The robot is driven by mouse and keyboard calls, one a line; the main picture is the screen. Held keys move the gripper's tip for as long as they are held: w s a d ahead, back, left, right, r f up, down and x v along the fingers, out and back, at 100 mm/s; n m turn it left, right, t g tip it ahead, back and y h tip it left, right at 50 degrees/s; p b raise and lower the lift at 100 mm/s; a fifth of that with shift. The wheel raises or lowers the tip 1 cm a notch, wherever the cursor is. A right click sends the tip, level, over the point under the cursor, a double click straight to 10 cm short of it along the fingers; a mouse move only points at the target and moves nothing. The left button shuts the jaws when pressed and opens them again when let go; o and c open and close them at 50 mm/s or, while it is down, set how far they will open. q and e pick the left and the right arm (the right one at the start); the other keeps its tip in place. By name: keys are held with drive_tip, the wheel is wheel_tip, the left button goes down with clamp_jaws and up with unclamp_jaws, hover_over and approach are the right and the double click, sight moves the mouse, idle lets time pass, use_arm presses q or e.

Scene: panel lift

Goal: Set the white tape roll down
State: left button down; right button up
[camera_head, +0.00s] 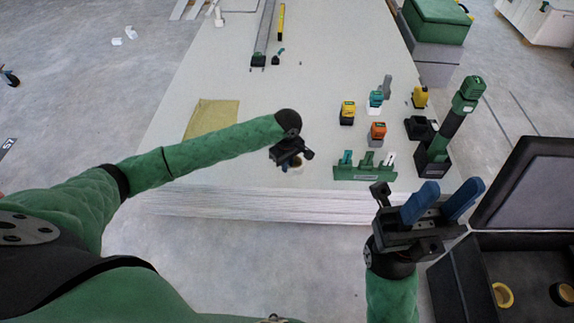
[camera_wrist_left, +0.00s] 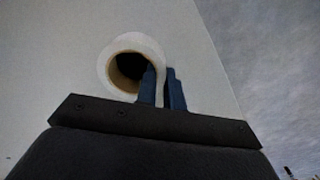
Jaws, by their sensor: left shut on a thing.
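The white tape roll (camera_wrist_left: 112,58), with a tan inner core, shows in the left wrist view just beyond the blue fingers. My left gripper (camera_wrist_left: 163,88) is shut on the roll's right wall, with one finger at the hole side and one outside. In the head view my left gripper (camera_head: 292,160) is over the near part of the pale panel stack (camera_head: 290,100) and mostly hides the roll. I cannot tell whether the roll touches the panel. My right gripper (camera_head: 441,203) is open and empty, with its blue fingers apart, at the stack's near right side.
A green rack (camera_head: 364,173), an orange tool (camera_head: 377,131), a yellow tool (camera_head: 347,112) and a tall green-black tool (camera_head: 452,125) stand to the right. A tan sheet (camera_head: 210,118) lies to the left. The panel's middle is clear.

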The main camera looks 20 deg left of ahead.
use_arm(q)
drive_tip(key=c, duration=1.6)
unclamp_jaws()
drive_tip(key=shift+o, duration=0.5)
